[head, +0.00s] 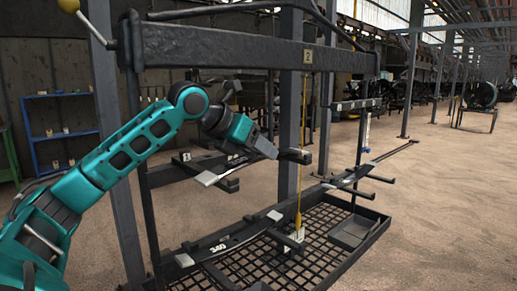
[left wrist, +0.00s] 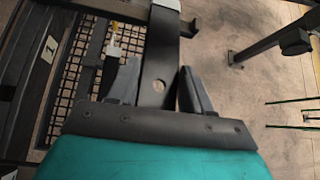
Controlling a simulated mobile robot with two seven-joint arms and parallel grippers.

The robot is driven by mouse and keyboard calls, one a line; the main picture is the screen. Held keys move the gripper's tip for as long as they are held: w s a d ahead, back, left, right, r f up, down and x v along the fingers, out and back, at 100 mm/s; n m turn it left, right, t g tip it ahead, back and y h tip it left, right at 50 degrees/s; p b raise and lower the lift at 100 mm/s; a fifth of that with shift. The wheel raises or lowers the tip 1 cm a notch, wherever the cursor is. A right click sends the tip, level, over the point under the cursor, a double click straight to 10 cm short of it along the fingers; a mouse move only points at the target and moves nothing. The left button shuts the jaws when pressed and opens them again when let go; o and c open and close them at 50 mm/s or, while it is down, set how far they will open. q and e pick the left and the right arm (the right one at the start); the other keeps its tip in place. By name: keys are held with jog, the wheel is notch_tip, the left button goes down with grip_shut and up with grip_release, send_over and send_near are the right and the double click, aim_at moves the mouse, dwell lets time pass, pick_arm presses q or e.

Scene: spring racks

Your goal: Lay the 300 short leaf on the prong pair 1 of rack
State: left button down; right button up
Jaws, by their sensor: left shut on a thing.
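My left gripper (head: 268,149) reaches in from the left and is shut on a dark flat leaf with a pale end (head: 207,178). In the left wrist view the leaf (left wrist: 154,92), with a round hole, runs between the two fingers (left wrist: 157,88). A partly hidden number shows on the leaf in the head view. The leaf is over or at the dark prongs (head: 230,186) beside the plate marked 1 (head: 186,156); I cannot tell whether it touches them. The right gripper is out of view.
The rack's top beam (head: 230,46) crosses above my arm. A leaf marked 340 (head: 218,248) lies low over the mesh tray (head: 335,262). A yellow rod (head: 298,222) hangs from the beam. More prongs (head: 375,178) stick out at right. Open floor lies farther right.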

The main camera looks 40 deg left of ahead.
pick_arm(q)
jog(key=shift+r, duration=0.15)
jog(key=c, duration=0.6)
grip_release()
jog(key=shift+c, duration=0.2)
jog(key=shift+o, duration=1.2)
jog(key=shift+f, duration=0.25)
jog(key=b+v, duration=0.3)
jog(key=v, duration=0.9)
jog(key=shift+b, duration=0.4)
jog(key=shift+s+r, duration=0.2)
jog(key=shift+s, duration=0.05)
jog(key=shift+s+r, duration=0.2)
